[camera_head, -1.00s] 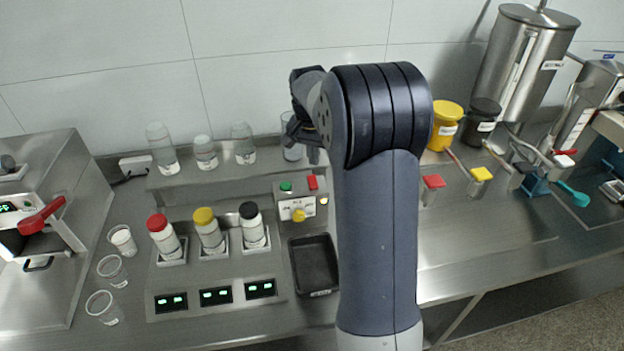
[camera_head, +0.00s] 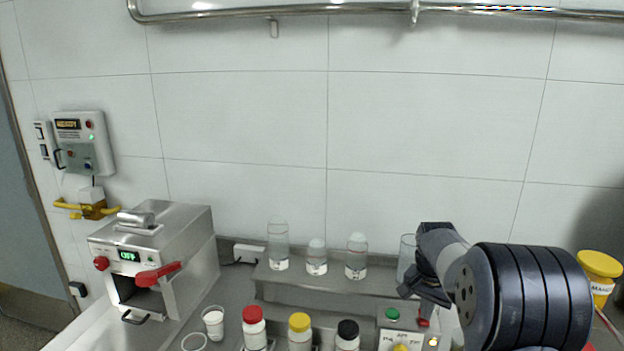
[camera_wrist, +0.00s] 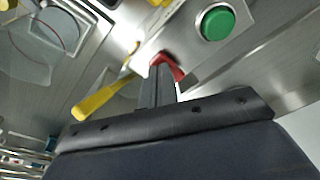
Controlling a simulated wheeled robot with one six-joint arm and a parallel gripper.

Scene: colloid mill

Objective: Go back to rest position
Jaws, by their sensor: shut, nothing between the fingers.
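My gripper (camera_head: 424,296) is at the right of the head view, above the small control box with the green button (camera_head: 392,314) and a red switch (camera_head: 424,322). My arm is folded behind it at the lower right. In the wrist view the shut fingers (camera_wrist: 158,82) point at the red switch (camera_wrist: 172,64), next to the green button (camera_wrist: 217,21). Nothing is held. I cannot tell whether the fingertips touch the switch.
Bottles with red (camera_head: 253,314), yellow (camera_head: 299,322) and black (camera_head: 347,329) caps stand in front. Glass vessels (camera_head: 278,248) line the metal shelf. A steel machine (camera_head: 160,262) is at the left, a yellow-lidded container (camera_head: 599,270) at the right.

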